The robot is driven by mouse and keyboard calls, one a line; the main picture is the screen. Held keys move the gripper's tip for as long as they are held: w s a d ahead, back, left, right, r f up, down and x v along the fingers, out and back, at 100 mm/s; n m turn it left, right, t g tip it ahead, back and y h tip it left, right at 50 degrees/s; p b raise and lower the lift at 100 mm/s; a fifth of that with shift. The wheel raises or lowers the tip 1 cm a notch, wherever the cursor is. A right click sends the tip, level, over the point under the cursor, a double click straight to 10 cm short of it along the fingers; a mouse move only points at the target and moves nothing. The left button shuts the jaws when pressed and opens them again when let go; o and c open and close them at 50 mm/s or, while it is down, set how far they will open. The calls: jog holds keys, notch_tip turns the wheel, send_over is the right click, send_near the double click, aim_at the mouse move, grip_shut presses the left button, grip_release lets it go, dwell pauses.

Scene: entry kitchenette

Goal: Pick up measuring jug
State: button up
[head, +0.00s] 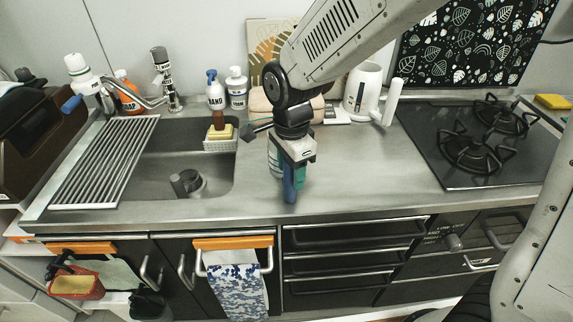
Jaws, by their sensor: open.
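My gripper (291,188) hangs pointing down over the front part of the steel counter, right of the sink. It is open, and I see nothing between its fingers. A pale object with faint stripes (273,158) stands right behind and left of my gripper, mostly hidden by it. It may be the measuring jug, but I cannot tell for sure. A white jug-shaped vessel (361,88) with a large handle on its right stands upright at the back of the counter, apart from my gripper. It has a dark strip on its side and looks like a kettle.
The sink (150,165) with a drying rack (104,162) is at the left. A sponge caddy (220,145) sits at its right edge, near soap bottles (237,88). The hob (470,150) is at the right. The counter between my gripper and the hob is clear.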

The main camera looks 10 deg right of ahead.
grip_shut()
jog(key=shift+r, duration=0.2)
jog(key=shift+r, duration=0.65)
notch_tip(320, 180, up, 2)
jog(key=shift+r, duration=0.15)
jog(key=s+d, duration=0.3)
jog(key=s, duration=0.4)
jog(key=s+d+r, duration=0.1)
jog(key=s+d, duration=0.2)
jog(key=s, duration=0.4)
jog(key=shift+s, duration=0.4)
